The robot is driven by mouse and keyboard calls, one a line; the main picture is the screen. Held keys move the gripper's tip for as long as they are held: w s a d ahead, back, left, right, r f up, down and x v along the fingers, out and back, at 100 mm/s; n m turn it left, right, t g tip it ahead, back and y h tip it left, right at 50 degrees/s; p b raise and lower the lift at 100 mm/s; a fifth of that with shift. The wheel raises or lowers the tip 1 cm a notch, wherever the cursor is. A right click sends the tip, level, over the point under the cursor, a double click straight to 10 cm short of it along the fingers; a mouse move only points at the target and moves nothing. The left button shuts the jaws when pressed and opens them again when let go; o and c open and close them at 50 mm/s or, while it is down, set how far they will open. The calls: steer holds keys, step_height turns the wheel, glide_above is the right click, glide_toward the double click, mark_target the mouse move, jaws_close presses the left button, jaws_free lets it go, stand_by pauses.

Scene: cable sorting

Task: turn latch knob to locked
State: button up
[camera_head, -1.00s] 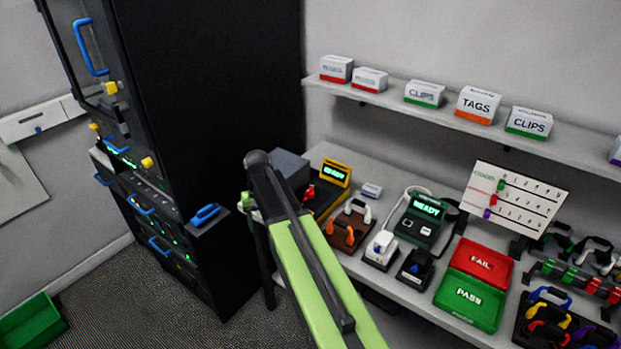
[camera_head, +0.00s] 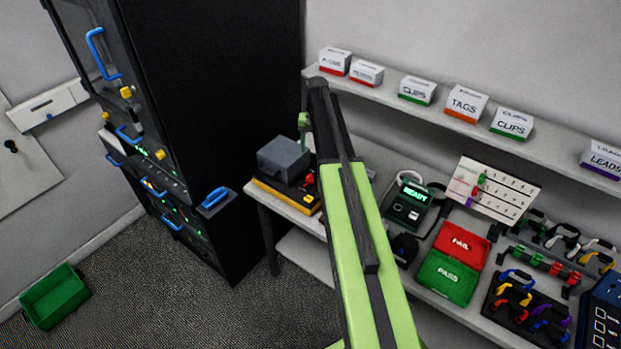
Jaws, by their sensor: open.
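The tall black cabinet (camera_head: 220,130) stands at the left with its front turned to the left. Small yellow knobs sit on that front, an upper one (camera_head: 126,92) near the door edge and a lower one (camera_head: 160,154) by green lights. I cannot tell which is the latch knob, or whether it is locked. My green and black arm rises through the middle of the view to a dark joint at the top. A small green part of mine shows left of the arm; my gripper's fingers are not visible, and nothing touches the knobs.
Blue handles (camera_head: 102,53) stick out from the cabinet front, and one blue handle (camera_head: 215,197) lies on a low ledge. The workbench (camera_head: 305,258) at right holds a grey box (camera_head: 283,158), a tester and red and green trays. A green bin (camera_head: 55,297) stands on the otherwise open floor.

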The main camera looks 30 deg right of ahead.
mark_target(310, 175)
steer(key=f+b, duration=0.4)
steer(key=f, duration=0.1)
steer(key=f+b, duration=0.9)
steer(key=f, duration=0.1)
steer(key=shift+w+a+f+b, duration=0.1)
steer(key=shift+w+a+b, duration=0.15)
steer(key=shift+a+b, duration=0.15)
jaws_close()
